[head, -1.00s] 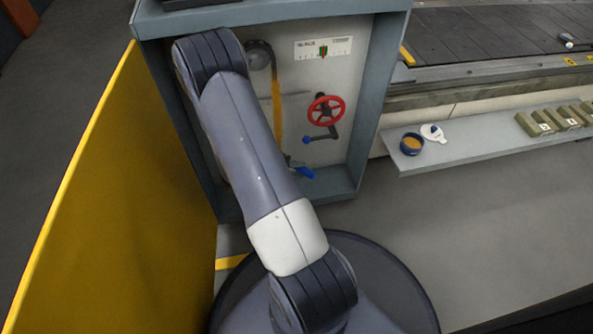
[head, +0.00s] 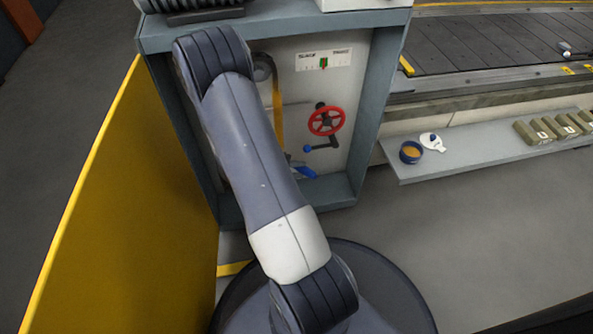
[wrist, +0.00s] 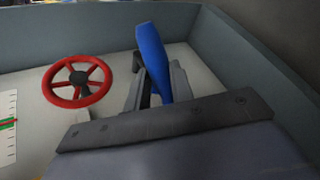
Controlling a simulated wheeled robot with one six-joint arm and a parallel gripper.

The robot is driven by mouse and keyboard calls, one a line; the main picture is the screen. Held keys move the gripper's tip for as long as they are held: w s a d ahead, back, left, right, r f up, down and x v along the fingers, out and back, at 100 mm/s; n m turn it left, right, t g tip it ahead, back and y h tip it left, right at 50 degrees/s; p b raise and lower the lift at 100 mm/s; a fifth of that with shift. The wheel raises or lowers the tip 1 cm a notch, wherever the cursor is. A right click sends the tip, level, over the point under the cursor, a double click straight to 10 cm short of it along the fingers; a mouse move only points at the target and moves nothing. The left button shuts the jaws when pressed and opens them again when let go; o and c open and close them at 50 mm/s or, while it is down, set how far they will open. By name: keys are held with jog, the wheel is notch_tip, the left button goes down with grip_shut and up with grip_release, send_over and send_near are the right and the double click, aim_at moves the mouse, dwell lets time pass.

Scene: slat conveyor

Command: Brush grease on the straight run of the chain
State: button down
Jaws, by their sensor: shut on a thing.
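My gripper (wrist: 157,80) is shut on a blue-handled brush (wrist: 150,55) inside the open cabinet, to the right of the red handwheel in the wrist view. The blue handle also shows in the head view (head: 304,172), past my forearm. The bristles are hidden. A dark round wheel (head: 262,68) sits high in the cabinet. An amber-yellow strip (head: 277,104), seemingly the chain's straight run, goes down from it and passes behind my arm. I cannot tell whether the bristles touch it. A blue tin of amber grease (head: 411,153) stands open on the shelf.
The red handwheel (head: 325,119) with its crank is close beside my arm. Cabinet walls (head: 371,105) enclose the work area. A yellow panel (head: 120,190) stands at the left. The shelf (head: 470,150) holds a white lid (head: 432,142) and several greenish blocks (head: 540,130).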

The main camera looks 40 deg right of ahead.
notch_tip(320, 180, up, 18)
jog(key=p, duration=0.8)
jog(key=shift+f, duration=0.15)
dwell(1.1)
notch_tip(320, 180, up, 10)
jog(key=p, duration=0.6)
dwell(0.7)
jog(key=shift+w, duration=0.1)
notch_tip(320, 180, down, 21)
jog(key=b, duration=1.5)
jog(key=shift+b, duration=0.4)
dwell(0.7)
